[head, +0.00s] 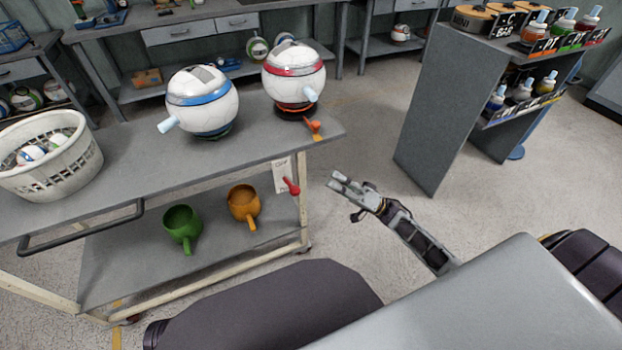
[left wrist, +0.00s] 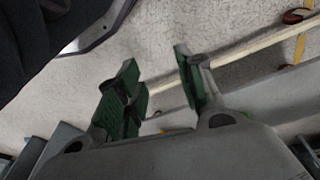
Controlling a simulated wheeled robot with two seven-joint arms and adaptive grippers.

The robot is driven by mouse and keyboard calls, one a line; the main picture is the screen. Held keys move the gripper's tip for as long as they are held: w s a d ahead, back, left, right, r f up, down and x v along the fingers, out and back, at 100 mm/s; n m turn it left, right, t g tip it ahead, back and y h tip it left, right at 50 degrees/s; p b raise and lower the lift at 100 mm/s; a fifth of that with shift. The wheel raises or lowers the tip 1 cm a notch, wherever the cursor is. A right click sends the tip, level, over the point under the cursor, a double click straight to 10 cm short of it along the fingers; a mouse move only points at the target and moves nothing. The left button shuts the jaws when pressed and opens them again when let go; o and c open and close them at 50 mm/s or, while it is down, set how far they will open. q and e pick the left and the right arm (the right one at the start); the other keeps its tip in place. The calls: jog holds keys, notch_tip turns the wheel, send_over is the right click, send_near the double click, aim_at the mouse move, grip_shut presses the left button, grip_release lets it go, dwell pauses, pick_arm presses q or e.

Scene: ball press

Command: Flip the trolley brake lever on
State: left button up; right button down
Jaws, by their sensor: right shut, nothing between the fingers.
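The trolley (head: 150,172) stands at the left of the head view, with a grey top and a lower shelf. A red brake lever (head: 291,186) sits at its right end, beside a white label card (head: 281,172) with small print. The lever's red end is near the card's lower part; its exact setting is hard to tell. My right gripper (head: 335,181) is shut and empty, to the right of the lever and apart from it, pointing towards the trolley. My left gripper (left wrist: 155,58) shows in the left wrist view, open and empty above the floor.
Two white ball-shaped machines, one blue-banded (head: 203,103) and one red-banded (head: 294,75), stand on the trolley top by a white basket (head: 48,158). Green (head: 182,226) and orange (head: 243,204) cups stand on the shelf. A grey rack (head: 430,105) stands right; floor between is clear.

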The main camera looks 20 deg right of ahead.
aim_at(290, 185)
jog(key=shift+a, duration=0.1)
pick_arm(q)
jog(key=r, duration=0.1)
jog(key=b, duration=0.1)
jog(key=r+b, duration=0.1)
jog(key=shift+w+d+r+t, duration=0.2)
jog(key=shift+d+r+t, duration=0.1)
jog(key=shift+r, duration=0.05)
pick_arm(e)
jog(key=w+a+r, duration=0.2)
jog(key=a, duration=0.6)
jog(key=shift+w+a+r, duration=0.15)
jog(key=shift+a+r, duration=0.15)
jog(key=shift+r, duration=0.05)
pick_arm(q)
jog(key=shift+s+f, duration=0.15)
jog(key=shift+f, duration=0.05)
pick_arm(e)
jog(key=shift+f, duration=0.1)
